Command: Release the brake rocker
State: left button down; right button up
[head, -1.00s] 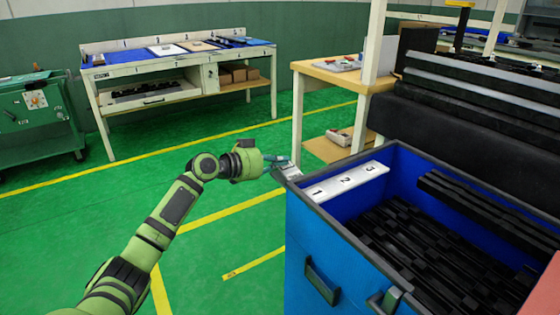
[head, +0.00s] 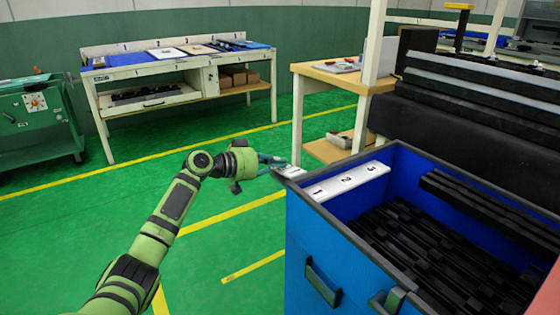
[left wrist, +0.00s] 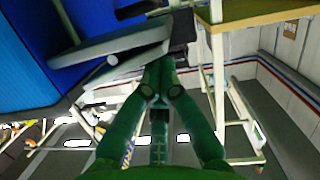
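In the left wrist view the fingers of my left gripper (left wrist: 160,62) come together at the tips, close under the end of a pale grey bar (left wrist: 125,60). I see nothing clearly held between them. The fingertips partly hide the bar's end. My right gripper is not in view.
The blue bin (head: 306,240) holds black trim strips (head: 425,245) and a white numbered strip (head: 347,181). A wooden-topped bench (head: 335,77) stands behind it. The green floor (head: 235,235) left of the bin is clear. A workbench (head: 180,70) stands farther back.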

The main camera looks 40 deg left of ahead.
pick_arm(q)
jog(key=shift+f+n, duration=0.15)
jog(key=shift+n, duration=0.15)
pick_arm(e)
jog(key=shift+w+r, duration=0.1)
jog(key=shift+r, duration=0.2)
pick_arm(q)
jog(key=shift+a, duration=0.1)
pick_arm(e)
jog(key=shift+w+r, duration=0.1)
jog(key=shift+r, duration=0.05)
